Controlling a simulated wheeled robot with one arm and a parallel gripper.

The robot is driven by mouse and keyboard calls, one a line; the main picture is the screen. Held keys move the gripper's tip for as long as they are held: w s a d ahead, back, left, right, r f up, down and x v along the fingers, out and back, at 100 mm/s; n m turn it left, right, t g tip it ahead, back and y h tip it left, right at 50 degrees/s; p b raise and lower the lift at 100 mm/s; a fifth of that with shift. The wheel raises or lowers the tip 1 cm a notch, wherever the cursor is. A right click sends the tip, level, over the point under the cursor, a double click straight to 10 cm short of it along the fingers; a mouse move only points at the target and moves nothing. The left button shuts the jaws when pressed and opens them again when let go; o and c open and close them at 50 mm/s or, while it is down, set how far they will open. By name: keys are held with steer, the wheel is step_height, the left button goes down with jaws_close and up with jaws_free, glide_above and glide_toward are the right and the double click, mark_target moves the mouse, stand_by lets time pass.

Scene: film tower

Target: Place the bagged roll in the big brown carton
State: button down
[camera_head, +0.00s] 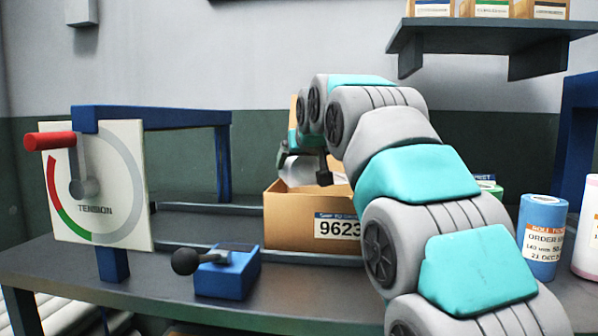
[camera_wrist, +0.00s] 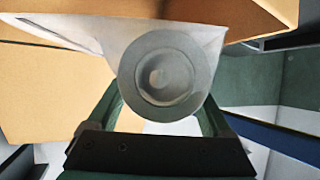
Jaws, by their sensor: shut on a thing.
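The big brown carton (camera_head: 288,222) stands open on the bench, with a label reading 9623 on its front. My gripper (camera_head: 308,168) is at the carton's open top, partly hidden by my arm. It is shut on the bagged roll (camera_head: 297,171), a pale roll in a whitish clear bag. In the wrist view the roll's round grey end (camera_wrist: 165,72) faces the camera, between the two green fingers. The carton's tan cardboard (camera_wrist: 50,85) shows beside and above it there. I cannot tell whether the roll touches the carton.
A tension dial (camera_head: 96,185) with a red handle stands at left. A blue block (camera_head: 228,273) with a black-knobbed lever sits in front of the carton. A blue labelled roll (camera_head: 541,240) stands at right. A shelf (camera_head: 490,36) with small boxes hangs above.

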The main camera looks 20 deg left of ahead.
steer(key=shift+f, duration=0.85)
steer(key=shift+f, duration=0.1)
jaws_free()
steer(key=shift+s+d+r, duration=0.25)
steer(key=shift+s+r, duration=0.05)
steer(key=shift+r, duration=0.05)
steer(key=v, duration=1.1)
steer(key=shift+b, duration=0.4)
steer(key=shift+s+f, duration=0.1)
